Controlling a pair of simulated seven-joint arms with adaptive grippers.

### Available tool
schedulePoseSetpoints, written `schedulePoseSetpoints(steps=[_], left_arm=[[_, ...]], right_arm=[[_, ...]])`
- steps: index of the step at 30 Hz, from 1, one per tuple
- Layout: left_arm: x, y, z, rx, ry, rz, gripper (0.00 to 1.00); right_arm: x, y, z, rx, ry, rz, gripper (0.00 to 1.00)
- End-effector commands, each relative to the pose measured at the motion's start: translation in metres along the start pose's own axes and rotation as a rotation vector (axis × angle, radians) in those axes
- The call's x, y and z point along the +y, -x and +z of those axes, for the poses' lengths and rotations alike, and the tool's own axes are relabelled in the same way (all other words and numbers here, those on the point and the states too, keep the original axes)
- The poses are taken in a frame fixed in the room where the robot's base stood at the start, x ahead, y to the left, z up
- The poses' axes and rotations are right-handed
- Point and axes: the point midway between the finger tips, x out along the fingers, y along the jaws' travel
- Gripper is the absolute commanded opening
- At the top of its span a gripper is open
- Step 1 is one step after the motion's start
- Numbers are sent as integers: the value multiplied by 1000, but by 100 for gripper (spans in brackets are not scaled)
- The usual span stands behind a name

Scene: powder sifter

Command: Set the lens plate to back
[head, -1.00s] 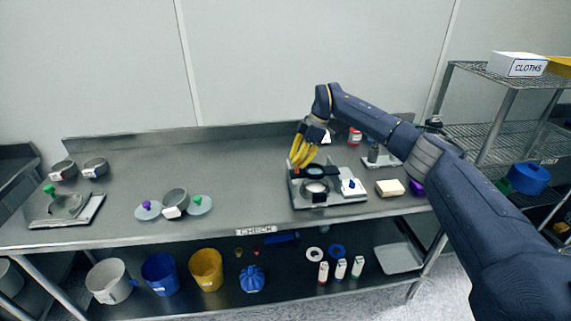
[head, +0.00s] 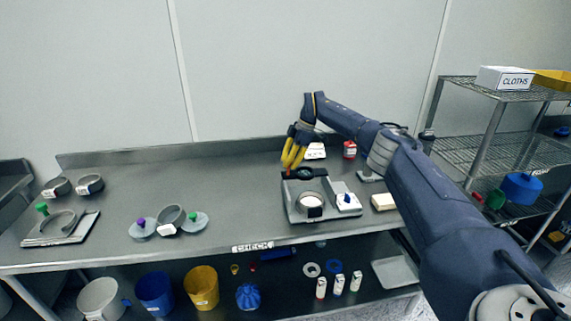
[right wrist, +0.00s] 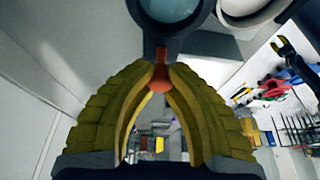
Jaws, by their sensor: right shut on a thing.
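The lens plate (head: 305,173) is a dark ring around a bluish lens, at the back of the grey device (head: 330,212) on the bench. It sits behind the round white dish (head: 311,200). My right gripper (head: 288,168) has its yellow fingers closed at the plate's left side. In the right wrist view the fingertips (right wrist: 160,72) are shut on the plate's orange-red knob (right wrist: 159,84); the lens (right wrist: 168,8) is cut off at the top edge. My left gripper is not in view.
A blue knob (head: 347,198) stands at the device's right. A cream block (head: 383,201) lies to the right of it. Round lids and a grey ring (head: 171,216) lie to the left, with clear bench between.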

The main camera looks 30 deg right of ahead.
Motion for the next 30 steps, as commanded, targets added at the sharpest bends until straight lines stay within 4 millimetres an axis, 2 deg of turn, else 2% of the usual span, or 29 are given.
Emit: schedulePoseSetpoints(steps=[2, 9, 20, 23, 30], left_arm=[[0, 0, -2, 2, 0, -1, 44], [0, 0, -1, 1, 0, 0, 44], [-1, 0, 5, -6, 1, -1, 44], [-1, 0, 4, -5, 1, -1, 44], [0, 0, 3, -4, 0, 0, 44]], right_arm=[[1, 1, -4, 4, 7, 3, 17], [1, 1, -2, 2, 3, 2, 45], [1, 6, -1, 1, 2, 4, 46], [1, 17, -1, 1, 2, 4, 46], [1, 58, -2, 1, 2, 5, 46]])
